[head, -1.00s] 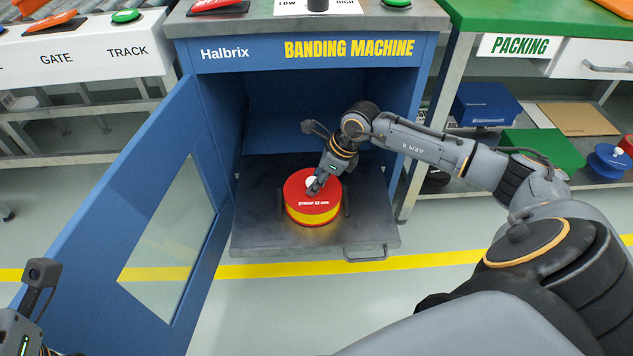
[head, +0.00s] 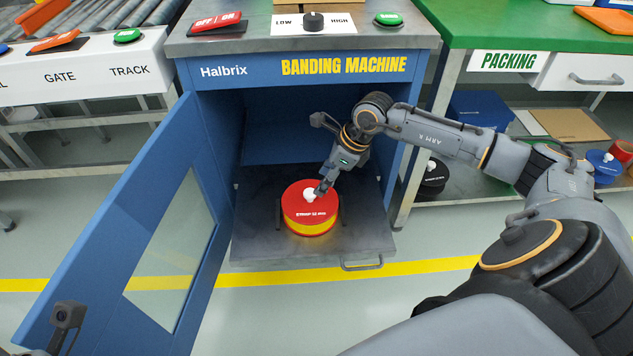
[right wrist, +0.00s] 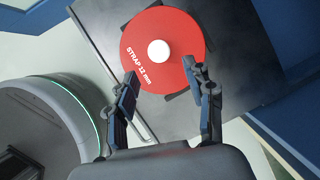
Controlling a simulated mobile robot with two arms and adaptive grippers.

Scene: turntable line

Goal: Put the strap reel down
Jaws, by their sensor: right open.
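The strap reel (head: 309,214) has a red top marked "STRAP 12 mm", a yellow side and a white centre knob. It lies flat on the pulled-out grey tray (head: 255,240) of the blue banding machine (head: 290,67). My right gripper (head: 321,189) is just above the reel's right rear part. In the right wrist view the reel (right wrist: 180,65) is ahead of the open fingers (right wrist: 160,80), with the white knob (right wrist: 158,51) free between and beyond them. Only part of my left arm's end shows at the lower left of the head view; its fingers are out of frame.
The machine's blue door (head: 130,225) with its window stands open on the left. A tray handle (head: 362,264) sticks out at the front right. The packing bench (head: 540,30) is on the right, with another blue reel (head: 604,165) below it. The tray around the reel is clear.

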